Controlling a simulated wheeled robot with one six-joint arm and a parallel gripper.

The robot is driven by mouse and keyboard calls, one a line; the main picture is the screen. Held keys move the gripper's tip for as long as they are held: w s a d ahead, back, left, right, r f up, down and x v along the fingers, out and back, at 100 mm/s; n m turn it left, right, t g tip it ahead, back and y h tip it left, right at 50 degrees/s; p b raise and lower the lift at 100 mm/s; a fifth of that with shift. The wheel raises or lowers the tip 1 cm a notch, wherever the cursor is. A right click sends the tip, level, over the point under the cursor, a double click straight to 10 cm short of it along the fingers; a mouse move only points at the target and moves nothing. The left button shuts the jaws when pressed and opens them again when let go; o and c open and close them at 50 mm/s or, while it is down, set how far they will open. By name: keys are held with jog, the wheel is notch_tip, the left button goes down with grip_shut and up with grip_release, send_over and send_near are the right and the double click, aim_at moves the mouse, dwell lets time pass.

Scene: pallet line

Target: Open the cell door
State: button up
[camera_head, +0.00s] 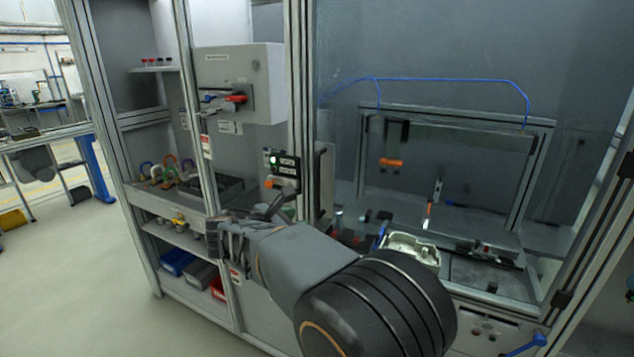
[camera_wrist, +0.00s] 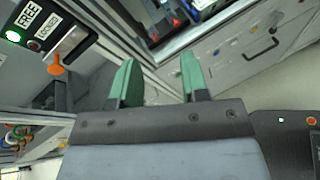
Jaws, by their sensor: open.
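The cell door is a large clear panel (camera_head: 430,95) in a metal frame, right of the centre post; it looks closed, but its edges are hard to make out. A dark lock box (camera_head: 284,165) on the post has two labels and a lit green lamp. In the wrist view the lock box (camera_wrist: 50,28) reads FREE and LOCKED, with the green lamp by FREE. An orange knob (camera_wrist: 55,64) sits below it. My gripper (camera_head: 214,238) is left of and below the lock box. In the wrist view my gripper (camera_wrist: 160,78) has its green fingers apart with nothing between them.
A grey box with a red switch (camera_head: 235,98) hangs on the left panel. Coloured padlocks (camera_head: 165,168) stand on a shelf, with bins (camera_head: 178,262) below. A fixture with a pale metal part (camera_head: 412,248) lies behind the clear panel. Open floor (camera_head: 70,270) lies left.

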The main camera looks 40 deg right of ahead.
aim_at(316, 180)
jog(key=w+r+n+t+h, duration=0.2)
jog(key=w+r+n+h, duration=0.1)
jog(key=w+r+n, duration=0.15)
jog(key=shift+m, duration=0.35)
jog(key=x, duration=0.4)
jog(key=p+x, duration=0.1)
jog(key=x, duration=0.4)
jog(key=p+x, duration=0.1)
jog(key=x, duration=0.3)
jog(key=shift+w+d+f, duration=0.2)
jog(key=shift+f, duration=0.05)
grip_shut()
